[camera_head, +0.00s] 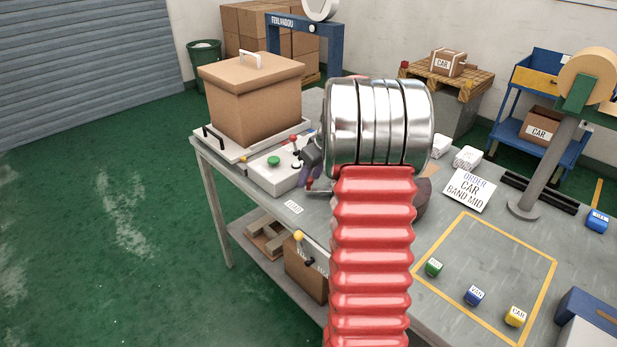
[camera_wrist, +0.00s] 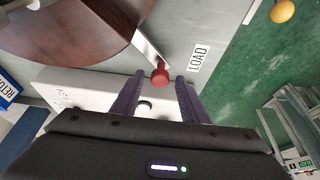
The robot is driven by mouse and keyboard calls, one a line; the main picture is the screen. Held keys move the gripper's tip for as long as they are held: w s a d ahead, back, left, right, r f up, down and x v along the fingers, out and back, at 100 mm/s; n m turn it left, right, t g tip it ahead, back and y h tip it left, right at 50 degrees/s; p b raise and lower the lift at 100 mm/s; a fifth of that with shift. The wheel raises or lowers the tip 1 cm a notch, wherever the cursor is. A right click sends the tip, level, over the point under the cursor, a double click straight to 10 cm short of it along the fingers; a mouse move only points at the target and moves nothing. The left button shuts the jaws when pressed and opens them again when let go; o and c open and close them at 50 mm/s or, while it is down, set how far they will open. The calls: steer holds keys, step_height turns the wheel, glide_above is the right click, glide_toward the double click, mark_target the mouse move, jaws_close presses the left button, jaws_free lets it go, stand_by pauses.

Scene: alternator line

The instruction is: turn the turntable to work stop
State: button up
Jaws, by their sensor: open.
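The turntable is a brown round disc (camera_wrist: 85,30) in the wrist view. In the head view only a slice of it (camera_head: 424,196) shows behind my arm. A flat metal handle (camera_wrist: 148,45) sticks out from its edge and ends in a red knob (camera_wrist: 160,76). A LOAD label (camera_wrist: 198,58) lies on the table beside the handle; the label also shows in the head view (camera_head: 293,207). My gripper (camera_wrist: 159,78) is open, with its purple fingers on either side of the red knob and visible gaps. I see no work stop mark; my arm hides much of the table.
A white control box (camera_head: 268,175) with a green button and red lever stands close by my gripper. A big cardboard box (camera_head: 250,100) sits behind it. Several small blocks, including a green one (camera_head: 434,267), lie at the right. A yellow knob (camera_head: 298,236) projects at the front edge.

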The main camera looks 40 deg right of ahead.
steer(key=shift+c, duration=0.2)
jaws_close()
stand_by(0.4)
steer(key=shift+a, duration=0.25)
steer(key=shift+d, duration=0.15)
